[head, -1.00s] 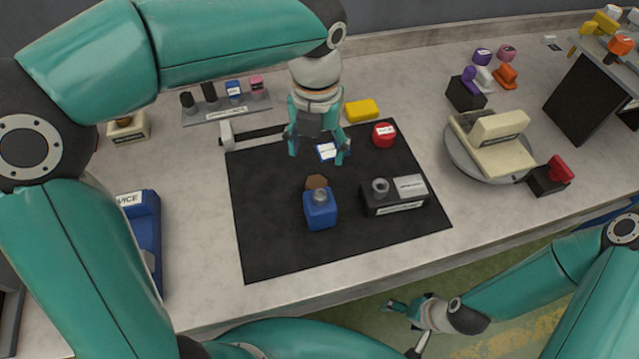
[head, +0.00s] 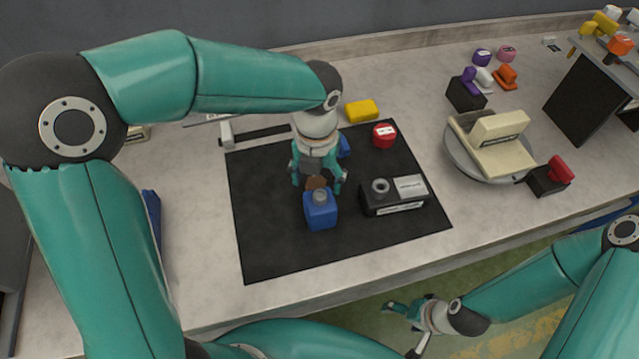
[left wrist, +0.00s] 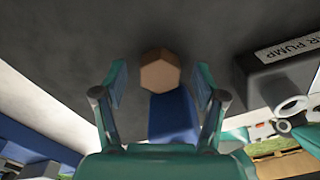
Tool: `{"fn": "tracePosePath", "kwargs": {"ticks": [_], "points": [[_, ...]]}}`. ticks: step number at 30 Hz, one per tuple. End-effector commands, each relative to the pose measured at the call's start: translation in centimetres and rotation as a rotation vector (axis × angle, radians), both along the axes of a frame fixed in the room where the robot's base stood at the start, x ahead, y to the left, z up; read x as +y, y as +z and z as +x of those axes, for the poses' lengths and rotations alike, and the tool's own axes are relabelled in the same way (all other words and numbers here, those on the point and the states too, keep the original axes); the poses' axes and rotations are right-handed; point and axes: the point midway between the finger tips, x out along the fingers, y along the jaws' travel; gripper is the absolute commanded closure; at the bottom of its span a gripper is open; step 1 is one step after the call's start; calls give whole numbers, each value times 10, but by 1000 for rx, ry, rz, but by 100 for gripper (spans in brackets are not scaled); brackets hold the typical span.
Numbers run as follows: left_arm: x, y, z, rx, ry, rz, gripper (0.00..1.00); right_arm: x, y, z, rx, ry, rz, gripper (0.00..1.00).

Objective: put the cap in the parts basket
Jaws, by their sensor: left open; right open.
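My left gripper (head: 318,187) is open, low over the brown piece. In the left wrist view the brown piece (left wrist: 160,72) shows between the open fingers (left wrist: 159,80), with the blue block (left wrist: 172,118) close beside it. No finger visibly touches it. My right gripper (head: 402,326) is open and empty, off the bench's front edge. No parts basket can be made out for certain; a blue container (head: 153,222) is mostly hidden by my left arm.
A black pump box (head: 395,205) stands right of the blue block. A red round piece (head: 384,135) and a yellow block (head: 361,110) lie behind. A turntable with a cream fixture (head: 490,150) stands at the right. The mat's front is clear.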

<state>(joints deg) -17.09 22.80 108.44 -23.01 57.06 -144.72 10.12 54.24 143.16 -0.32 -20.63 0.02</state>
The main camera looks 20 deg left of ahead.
Motion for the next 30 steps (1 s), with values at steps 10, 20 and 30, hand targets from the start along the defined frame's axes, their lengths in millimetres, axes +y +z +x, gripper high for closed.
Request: {"fn": "tracePosePath", "kwargs": {"ticks": [10, 20, 30], "points": [[0, 0, 0, 0, 0, 0, 78, 0, 0, 0, 0, 0, 0, 17], [0, 2, 0, -1, 0, -1, 93, 0, 0, 0, 0, 0, 0, 17], [-1, 52, 1, -5, -1, -3, 93, 0, 3, 0, 0, 0, 0, 17]]}}
